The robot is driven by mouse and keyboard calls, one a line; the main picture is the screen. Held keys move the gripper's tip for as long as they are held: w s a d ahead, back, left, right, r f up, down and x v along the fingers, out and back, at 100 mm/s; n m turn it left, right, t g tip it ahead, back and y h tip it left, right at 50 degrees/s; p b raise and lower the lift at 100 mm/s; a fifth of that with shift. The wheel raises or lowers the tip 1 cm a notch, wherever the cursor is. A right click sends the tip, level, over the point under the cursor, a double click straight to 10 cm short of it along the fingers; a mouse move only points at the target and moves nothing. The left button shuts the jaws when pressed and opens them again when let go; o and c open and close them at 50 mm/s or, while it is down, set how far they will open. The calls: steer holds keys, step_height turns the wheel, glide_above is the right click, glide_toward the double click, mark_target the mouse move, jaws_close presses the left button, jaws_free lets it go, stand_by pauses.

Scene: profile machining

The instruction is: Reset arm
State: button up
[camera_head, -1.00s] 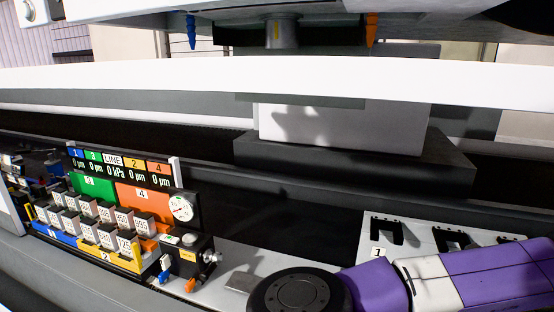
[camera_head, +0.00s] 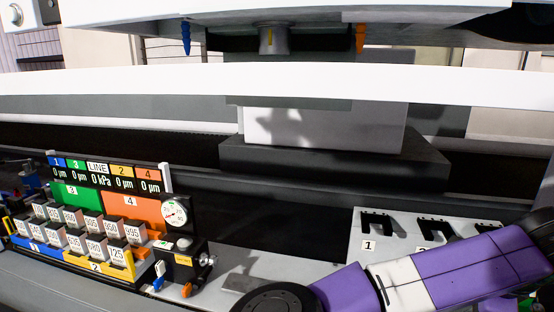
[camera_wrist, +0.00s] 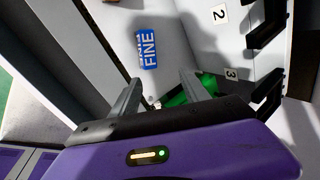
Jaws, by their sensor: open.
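My gripper shows in the wrist view (camera_wrist: 161,78) with its two grey fingers apart and nothing between them. In the head view my purple and white arm (camera_head: 400,285) stretches across the lower right, and my gripper is out of that picture.
A rack of black holders (camera_head: 376,222) on a pale plate stands just behind my arm. Numbered blocks (camera_head: 60,235), a gauge (camera_head: 174,212) and a black control box (camera_head: 180,262) stand at lower left. A machine with blue (camera_head: 186,38) and orange (camera_head: 361,37) nozzles hangs above.

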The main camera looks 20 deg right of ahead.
steer(key=s+d+r+n+h, duration=0.35)
steer(key=d+r+h, duration=0.65)
steer(key=d+r, duration=0.35)
steer(key=w+a+r+n+t+h, duration=0.55)
steer(key=a+r+n+t, duration=0.35)
steer(key=r+n, duration=0.25)
steer(key=a+f+n+t+y, duration=0.5)
steer(key=a+f+n+y, duration=0.25)
steer(key=a, duration=0.35)
steer(key=a+f+n+t+y, duration=0.4)
steer(key=a+f+n+y, duration=0.35)
steer(key=a, duration=0.35)
steer(key=s+a+f+m+g+y, duration=0.1)
steer(key=s+a+f+g, duration=0.1)
steer(key=s+f, duration=0.4)
steer(key=s+a+f+g+y, duration=0.1)
steer(key=s+a+f+g, duration=0.2)
steer(key=s, duration=0.7)
steer(key=s+a+f+m+g+y+b, duration=0.1)
steer(key=s+a+f+g+y, duration=0.1)
steer(key=s+a+f, duration=0.4)
step_height(320, 180, down, 5)
steer(key=shift+s+a+f+m, duration=0.15)
steer(key=shift+s+m, duration=0.15)
steer(key=shift+s, duration=0.9)
